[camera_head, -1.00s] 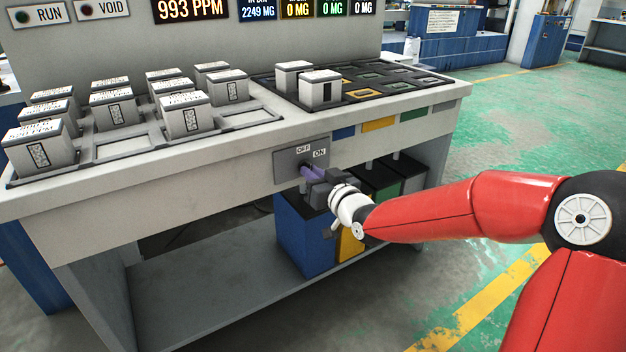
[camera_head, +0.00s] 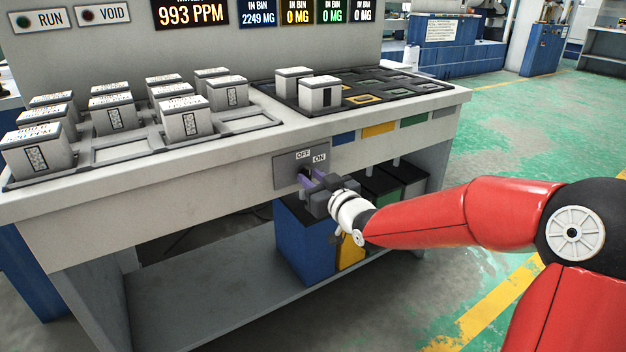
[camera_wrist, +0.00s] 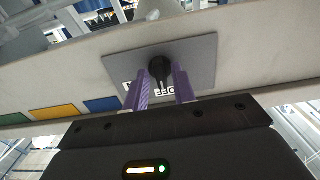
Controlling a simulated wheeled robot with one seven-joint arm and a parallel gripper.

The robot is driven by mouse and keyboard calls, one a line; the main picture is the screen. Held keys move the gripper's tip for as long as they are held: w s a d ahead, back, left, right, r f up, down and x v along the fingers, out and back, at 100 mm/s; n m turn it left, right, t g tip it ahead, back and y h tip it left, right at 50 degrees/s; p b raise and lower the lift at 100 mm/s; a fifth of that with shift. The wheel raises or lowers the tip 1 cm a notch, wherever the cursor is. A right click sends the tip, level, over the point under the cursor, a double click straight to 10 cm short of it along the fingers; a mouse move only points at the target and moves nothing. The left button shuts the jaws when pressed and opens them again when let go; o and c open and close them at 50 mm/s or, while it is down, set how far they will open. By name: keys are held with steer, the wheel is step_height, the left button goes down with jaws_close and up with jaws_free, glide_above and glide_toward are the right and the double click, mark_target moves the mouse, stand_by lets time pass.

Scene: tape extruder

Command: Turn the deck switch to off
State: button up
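The deck switch is a black knob (camera_wrist: 160,70) on a grey plate (camera_head: 285,173) on the bench's front face. The plate has an OFF label (camera_head: 303,155) and an ON label (camera_head: 320,157) to its right. In the wrist view the plate (camera_wrist: 195,55) appears upside down, its labels partly hidden by the fingers. My gripper (camera_head: 311,180) is at the plate, its two purple fingers apart. In the wrist view my gripper (camera_wrist: 162,88) has a finger on each side of the knob, with gaps visible. I cannot tell for certain which label the knob points to.
White boxes (camera_head: 183,119) stand in a tray on the bench top, left of a black rack (camera_head: 365,84). Blue (camera_head: 305,240), yellow and green bins stand below the switch, close under my gripper. Open green floor (camera_head: 520,130) lies to the right.

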steer(key=shift+o, duration=0.4)
steer(key=shift+s, duration=0.1)
steer(key=shift+s+d+r, duration=0.1)
steer(key=shift+s+d, duration=0.15)
steer(key=p+v, duration=0.2)
steer(key=v, duration=0.5)
